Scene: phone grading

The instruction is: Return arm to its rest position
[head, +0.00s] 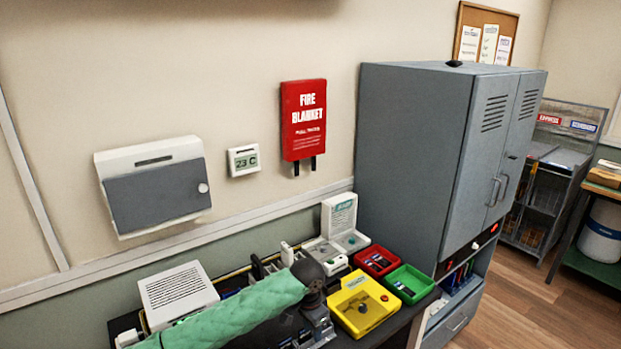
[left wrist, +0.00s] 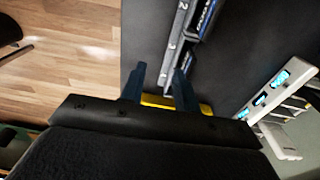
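My left arm, in a green sleeve (head: 235,312), comes in from the lower left of the head view. Its dark wrist hangs over the bench, with the left gripper (head: 318,325) pointing down beside the yellow tray. In the left wrist view the left gripper (left wrist: 160,78) has its two dark blue fingers apart, with dark surface showing between them and nothing held. A yellow strip (left wrist: 205,108) shows behind the finger bases. My right arm and gripper are in neither view.
On the bench are a yellow tray (head: 385,318), a red bin (head: 376,259), a green bin (head: 411,282) and a white vented box (head: 178,290). A tall grey cabinet (head: 415,150) stands to the right. Numbered dark slots (left wrist: 182,45) lie past the fingers.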

